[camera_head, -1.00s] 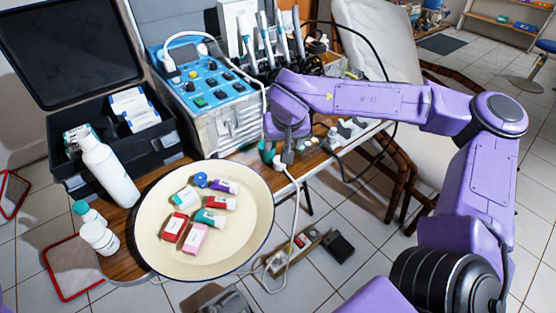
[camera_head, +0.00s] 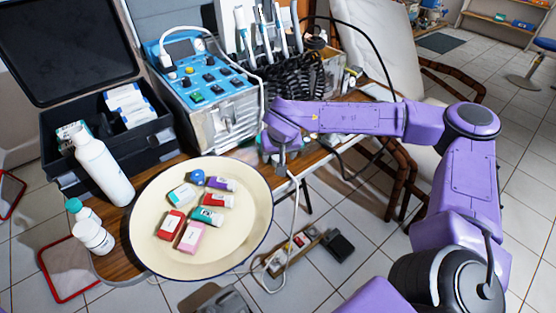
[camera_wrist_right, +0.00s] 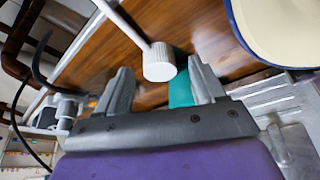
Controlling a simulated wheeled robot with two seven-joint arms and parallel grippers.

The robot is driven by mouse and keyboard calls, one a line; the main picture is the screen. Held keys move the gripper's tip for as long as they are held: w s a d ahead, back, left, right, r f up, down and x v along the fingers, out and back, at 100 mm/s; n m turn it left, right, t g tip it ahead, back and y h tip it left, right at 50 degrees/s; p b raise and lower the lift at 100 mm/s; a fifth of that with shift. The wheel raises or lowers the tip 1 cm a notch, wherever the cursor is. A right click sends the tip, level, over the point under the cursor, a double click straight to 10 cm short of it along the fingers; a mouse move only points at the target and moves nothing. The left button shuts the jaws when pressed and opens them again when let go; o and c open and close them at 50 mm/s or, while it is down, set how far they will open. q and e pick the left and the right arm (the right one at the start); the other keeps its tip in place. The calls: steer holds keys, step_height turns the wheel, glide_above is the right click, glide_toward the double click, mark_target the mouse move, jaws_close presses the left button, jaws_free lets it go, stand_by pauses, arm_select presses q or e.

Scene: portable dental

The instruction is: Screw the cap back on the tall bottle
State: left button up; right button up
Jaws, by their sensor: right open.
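The tall white bottle (camera_head: 103,168) stands at the left of the wooden table, beside the black case; I see no coloured cap on its narrow top. A small round blue piece (camera_head: 197,177), perhaps a cap, lies on the cream plate among small boxes. My right gripper (camera_head: 282,168) points down right of the plate, at the table's front edge. In the right wrist view its fingers (camera_wrist_right: 159,72) are open. A white ribbed cylinder on a white cord (camera_wrist_right: 159,62) and a teal piece (camera_wrist_right: 180,91) show between them; I cannot tell whether they touch. My left gripper is out of view.
The cream plate (camera_head: 147,240) overhangs the table's front edge. A teal-capped small bottle (camera_head: 80,210) and a white jar (camera_head: 93,237) stand left of it. The black case (camera_head: 160,140) and blue control unit (camera_head: 205,80) stand behind. A white cord hangs near my right gripper.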

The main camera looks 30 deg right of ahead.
steer(key=shift+w+d+f, duration=0.1)
steer(key=shift+w+f, duration=0.05)
steer(key=shift+f, duration=0.25)
steer(key=c, duration=1.2)
steer(key=shift+r, duration=0.15)
